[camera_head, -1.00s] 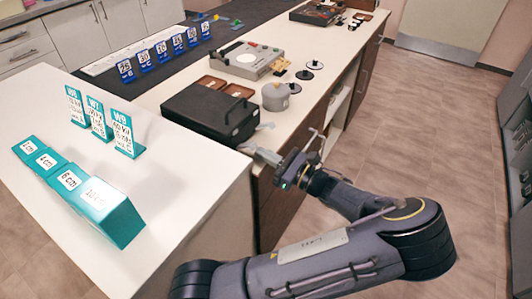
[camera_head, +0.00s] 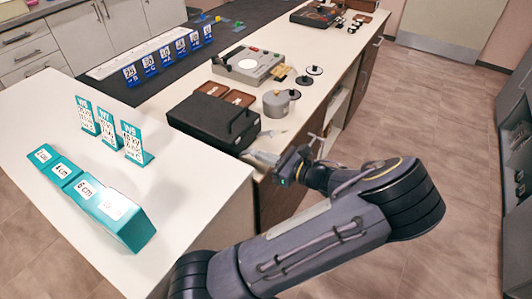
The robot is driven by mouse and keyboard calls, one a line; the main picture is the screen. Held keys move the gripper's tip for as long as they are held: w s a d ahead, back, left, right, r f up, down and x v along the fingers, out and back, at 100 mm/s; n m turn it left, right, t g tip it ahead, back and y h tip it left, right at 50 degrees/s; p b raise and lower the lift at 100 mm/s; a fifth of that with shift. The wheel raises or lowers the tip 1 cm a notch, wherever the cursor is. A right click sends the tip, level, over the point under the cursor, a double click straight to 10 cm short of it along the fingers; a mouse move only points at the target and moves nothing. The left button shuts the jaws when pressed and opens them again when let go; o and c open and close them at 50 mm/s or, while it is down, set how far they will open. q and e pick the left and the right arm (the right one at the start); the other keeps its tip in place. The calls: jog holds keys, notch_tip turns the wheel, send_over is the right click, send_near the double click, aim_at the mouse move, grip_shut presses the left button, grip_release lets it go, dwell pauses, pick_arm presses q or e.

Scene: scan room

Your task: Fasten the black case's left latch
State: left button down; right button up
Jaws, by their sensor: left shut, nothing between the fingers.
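The black case (camera_head: 212,120) lies closed on the white counter, its handle on the side facing right. Its latches are too small and dark to make out. My left gripper (camera_head: 259,158) is at the counter's right edge, just off the case's near right corner. Its light fingers point towards the case and look apart from it. It is shut and empty. My right gripper is out of view.
A grey pot (camera_head: 276,104) stands right behind the case. Brown trays (camera_head: 239,98) and a grey device (camera_head: 248,65) are farther back. Teal signs (camera_head: 131,145) and teal blocks (camera_head: 112,206) stand on the near left counter. Blue number signs (camera_head: 165,57) line the dark worktop.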

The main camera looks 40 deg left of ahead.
aim_at(254, 152)
pick_arm(q)
jog(key=r+h+p, duration=0.1)
jog(key=p, duration=0.1)
jog(key=a+r+h+p, duration=0.1)
jog(key=h+p, duration=0.1)
jog(key=p, duration=0.1)
jog(key=a+r+h+p, duration=0.1)
jog(key=p, duration=0.1)
jog(key=shift+s+r, duration=0.15)
jog(key=shift+r, duration=0.2)
jog(key=shift+a+r+t+h+p, duration=0.2)
jog(key=shift+a+h+p, duration=0.15)
jog(key=shift+h+p, duration=0.4)
jog(key=shift+a+r+t+h+p, duration=0.2)
jog(key=shift+a+h+p, duration=0.1)
jog(key=shift+h+p, duration=0.45)
jog(key=shift+s+a+r, duration=0.1)
jog(key=shift+a, duration=0.05)
jog(key=shift+r+p, duration=0.6)
jog(key=shift+p, duration=0.1)
jog(key=shift+r, duration=0.2)
